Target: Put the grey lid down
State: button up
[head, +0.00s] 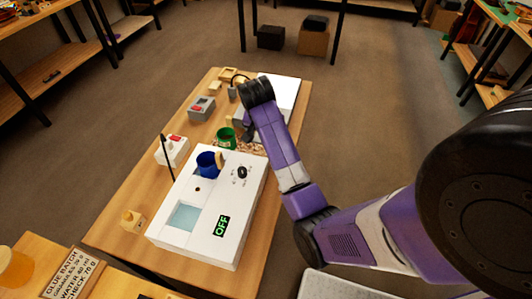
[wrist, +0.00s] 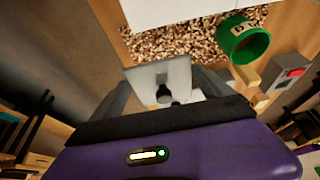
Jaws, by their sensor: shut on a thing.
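The grey lid (wrist: 147,79) is a pale grey plate with a dark knob, seen in the wrist view between my fingers. My gripper (wrist: 165,93) is shut on it, apparently at the knob. The lid is close to a patch of wood chips (wrist: 190,44); I cannot tell whether it touches anything below. In the head view my forearm reaches over the far half of the bench and hides most of the gripper and lid.
A white glue heater (head: 182,244) reading OFF holds a blue pot (head: 207,164). A grey switch box (head: 201,108) and a white switch box (head: 172,152) line the bench's left side.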

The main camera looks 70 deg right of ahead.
notch_tip(320, 180, down, 9)
jog(key=shift+f, duration=0.1)
dwell(0.4)
jog(key=shift+f, duration=0.15)
jog(key=o, duration=1.3)
jog(key=v, duration=1.2)
jog(key=shift+r, duration=0.25)
